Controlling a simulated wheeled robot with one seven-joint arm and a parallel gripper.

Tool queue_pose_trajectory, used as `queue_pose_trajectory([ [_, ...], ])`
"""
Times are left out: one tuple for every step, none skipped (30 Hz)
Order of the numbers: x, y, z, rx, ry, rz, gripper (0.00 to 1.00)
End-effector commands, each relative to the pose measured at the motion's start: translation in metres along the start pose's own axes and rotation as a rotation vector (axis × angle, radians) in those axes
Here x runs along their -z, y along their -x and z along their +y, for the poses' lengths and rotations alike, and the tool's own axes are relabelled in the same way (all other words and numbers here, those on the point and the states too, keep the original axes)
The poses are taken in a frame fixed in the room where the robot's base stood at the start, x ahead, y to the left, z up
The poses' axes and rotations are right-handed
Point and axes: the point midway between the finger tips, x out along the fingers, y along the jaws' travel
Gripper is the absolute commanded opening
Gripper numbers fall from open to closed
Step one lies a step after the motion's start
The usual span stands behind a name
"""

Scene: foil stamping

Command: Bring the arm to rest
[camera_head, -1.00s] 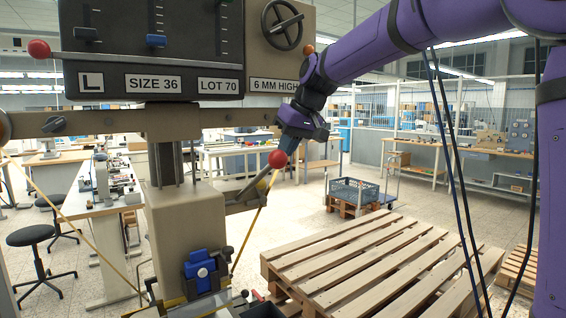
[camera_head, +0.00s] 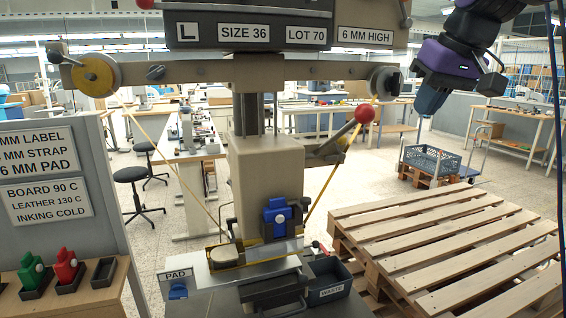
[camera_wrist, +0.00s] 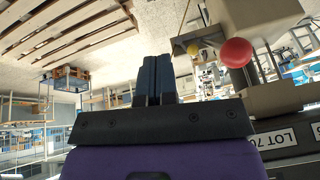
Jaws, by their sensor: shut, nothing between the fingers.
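My gripper (camera_head: 430,101) hangs at the upper right in the head view, pointing down. It is to the right of the foil stamping press (camera_head: 265,185) and apart from it. In the wrist view its two dark fingers (camera_wrist: 153,75) are together with nothing between them. The press lever's red ball knob (camera_head: 365,113) is left of the gripper in the head view and shows right of the fingers in the wrist view (camera_wrist: 236,53). My upper arm links are out of the head view.
A wooden pallet (camera_head: 440,240) lies at the right, below the gripper. A blue-grey crate (camera_head: 432,160) stands behind it. A waste bin (camera_head: 328,285) is beside the press base. A sign panel (camera_head: 45,175) and stamp blocks (camera_head: 65,268) are at the left. Air around the gripper looks clear.

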Motion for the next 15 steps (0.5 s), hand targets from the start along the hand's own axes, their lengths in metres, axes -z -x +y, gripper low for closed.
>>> queue_pose_trajectory([
  [-0.024,0.002,0.002,-0.020,-0.014,0.003,0.00],
  [-0.037,0.002,0.004,-0.031,-0.022,0.005,0.00],
  [-0.054,0.002,0.005,-0.047,-0.033,0.008,0.00],
  [-0.067,0.002,0.007,-0.058,-0.041,0.010,0.00],
  [-0.080,0.001,0.008,-0.068,-0.049,0.012,0.00],
  [-0.097,-0.001,0.010,-0.083,-0.060,0.015,0.00],
  [-0.110,-0.002,0.011,-0.093,-0.067,0.018,0.00],
  [-0.123,-0.004,0.013,-0.102,-0.075,0.020,0.00],
  [-0.140,-0.007,0.015,-0.116,-0.085,0.023,0.00],
  [-0.151,-0.009,0.016,-0.124,-0.091,0.026,0.00],
  [-0.163,-0.011,0.018,-0.132,-0.098,0.027,0.00],
  [-0.177,-0.015,0.019,-0.143,-0.106,0.029,0.00],
  [-0.186,-0.017,0.020,-0.149,-0.112,0.033,0.00],
  [-0.195,-0.020,0.021,-0.155,-0.117,0.035,0.00],
  [-0.205,-0.023,0.023,-0.163,-0.123,0.037,0.00],
])
